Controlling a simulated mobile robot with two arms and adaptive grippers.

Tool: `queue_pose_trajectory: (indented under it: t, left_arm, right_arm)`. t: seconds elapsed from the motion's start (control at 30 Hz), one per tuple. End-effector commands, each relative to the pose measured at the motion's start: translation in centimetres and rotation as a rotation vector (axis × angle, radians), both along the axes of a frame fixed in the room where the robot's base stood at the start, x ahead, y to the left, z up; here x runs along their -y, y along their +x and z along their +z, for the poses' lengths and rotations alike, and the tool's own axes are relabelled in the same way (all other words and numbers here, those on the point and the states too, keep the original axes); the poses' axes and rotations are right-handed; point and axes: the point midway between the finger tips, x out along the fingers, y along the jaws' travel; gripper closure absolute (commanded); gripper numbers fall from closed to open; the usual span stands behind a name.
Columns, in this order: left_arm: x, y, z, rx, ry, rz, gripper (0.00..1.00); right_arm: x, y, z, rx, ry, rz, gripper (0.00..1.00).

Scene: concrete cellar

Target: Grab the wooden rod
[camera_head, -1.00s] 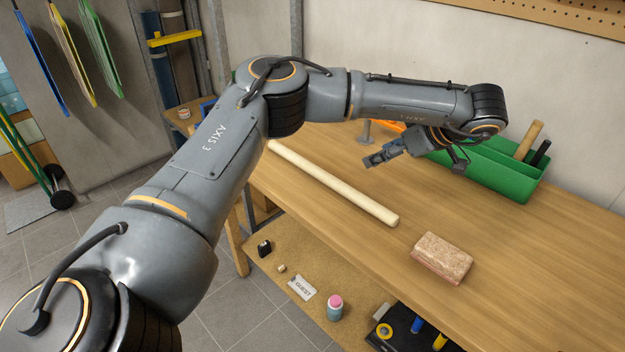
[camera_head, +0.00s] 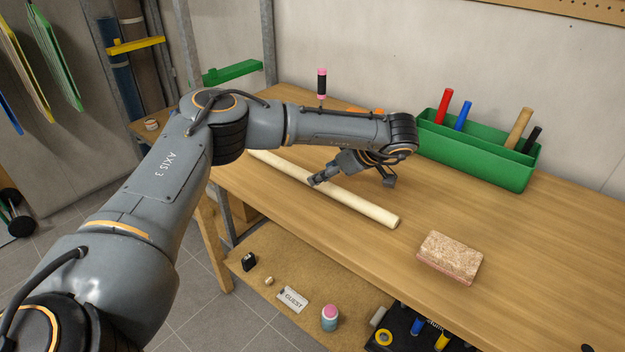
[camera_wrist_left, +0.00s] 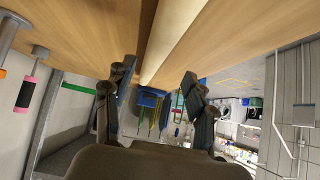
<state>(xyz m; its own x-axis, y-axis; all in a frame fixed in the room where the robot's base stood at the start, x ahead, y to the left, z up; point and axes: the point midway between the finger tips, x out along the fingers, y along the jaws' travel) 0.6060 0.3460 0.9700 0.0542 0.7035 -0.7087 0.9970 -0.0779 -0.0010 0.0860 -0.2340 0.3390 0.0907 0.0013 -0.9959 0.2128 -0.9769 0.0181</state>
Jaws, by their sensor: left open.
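The wooden rod (camera_head: 355,205) is pale, long and round. It lies flat and diagonally on the wooden table, along its front left side. My left gripper (camera_head: 316,181) is at the middle of the rod, its fingertips over it and hiding a short piece. In the left wrist view the open fingers of the left gripper (camera_wrist_left: 158,75) stand apart, with the rod (camera_wrist_left: 173,40) running into the gap between them. I cannot tell whether a finger touches the rod. My right gripper is in neither view.
A green bin (camera_head: 470,155) with several handles stands at the back of the table (camera_head: 540,270). A brown speckled block (camera_head: 450,257) lies right of the rod's near end. A pink-and-black-handled tool (camera_head: 322,85) stands behind my arm. A lower shelf (camera_head: 240,290) holds small items.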

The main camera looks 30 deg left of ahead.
Motion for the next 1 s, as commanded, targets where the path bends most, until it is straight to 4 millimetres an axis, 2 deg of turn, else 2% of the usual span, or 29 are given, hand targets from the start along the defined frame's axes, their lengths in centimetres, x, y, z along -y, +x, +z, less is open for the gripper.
queue_pose_trajectory:
  t: [0.4,0.67,0.77,0.93,0.97,1.0]
  left_arm:
    - [-3.1,0.8,-3.8,-0.001,0.000,0.001,0.44]
    - [-3.3,0.9,-4.1,0.001,0.000,-0.001,0.44]
    - [-3.2,0.9,-4.1,0.001,0.000,-0.001,0.61]
    - [-3.2,0.9,-4.1,0.001,-0.001,-0.001,0.95]
    - [-3.2,0.9,-4.1,0.001,-0.001,-0.001,1.00]
    - [-3.2,0.9,-4.1,0.001,-0.001,-0.001,1.00]
  right_arm:
    - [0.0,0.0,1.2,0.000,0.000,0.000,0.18]
    - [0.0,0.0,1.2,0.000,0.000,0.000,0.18]
    - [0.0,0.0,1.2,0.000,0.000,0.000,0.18]
    - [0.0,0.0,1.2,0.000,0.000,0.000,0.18]
    - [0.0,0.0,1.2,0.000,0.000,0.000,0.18]
    - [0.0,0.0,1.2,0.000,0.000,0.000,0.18]
